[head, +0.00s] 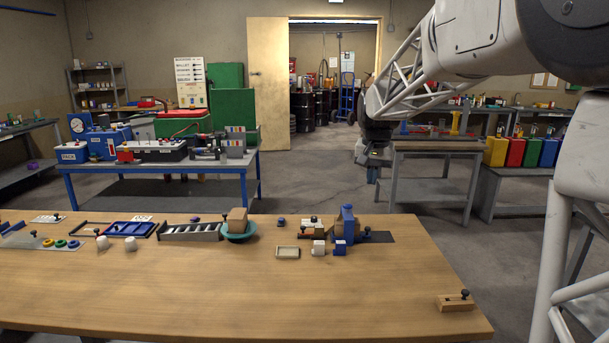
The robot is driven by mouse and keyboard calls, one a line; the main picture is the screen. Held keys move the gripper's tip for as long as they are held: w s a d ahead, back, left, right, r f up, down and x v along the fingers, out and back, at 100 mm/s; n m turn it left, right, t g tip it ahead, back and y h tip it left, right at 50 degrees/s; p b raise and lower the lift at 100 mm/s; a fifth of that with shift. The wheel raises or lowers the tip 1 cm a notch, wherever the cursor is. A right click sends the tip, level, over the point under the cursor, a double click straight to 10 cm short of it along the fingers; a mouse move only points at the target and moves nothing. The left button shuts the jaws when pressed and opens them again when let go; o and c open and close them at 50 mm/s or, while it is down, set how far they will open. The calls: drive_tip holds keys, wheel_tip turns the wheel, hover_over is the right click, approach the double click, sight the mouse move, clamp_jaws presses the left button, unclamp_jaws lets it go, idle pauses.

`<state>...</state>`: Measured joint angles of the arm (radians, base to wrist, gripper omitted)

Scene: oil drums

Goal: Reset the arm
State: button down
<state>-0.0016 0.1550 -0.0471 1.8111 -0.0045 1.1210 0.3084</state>
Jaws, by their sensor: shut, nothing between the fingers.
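My gripper (374,172) hangs at the end of my arm, right of the picture's middle. It points down, beyond the far right edge of the wooden table (200,295). It is shut with nothing held. It is small and dark here, so its fingers show little detail. My arm comes in from the top right corner. The gripper is apart from the things on the table; the nearest in the picture is a blue upright object (347,222).
The table's near middle is clear. A grey workbench (430,150) stands behind my gripper.

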drive_tip(key=s+n, duration=0.2)
drive_tip(key=s, duration=2.2)
drive_tip(key=s+f, duration=0.5)
drive_tip(key=s, duration=0.6)
drive_tip(key=s+f+n+t, duration=0.1)
drive_tip(key=s+f, duration=0.4)
drive_tip(key=s, duration=0.6)
drive_tip(key=shift+s+d+f, duration=0.15)
drive_tip(key=shift+d+f, duration=0.05)
drive_tip(key=shift+f, duration=0.1)
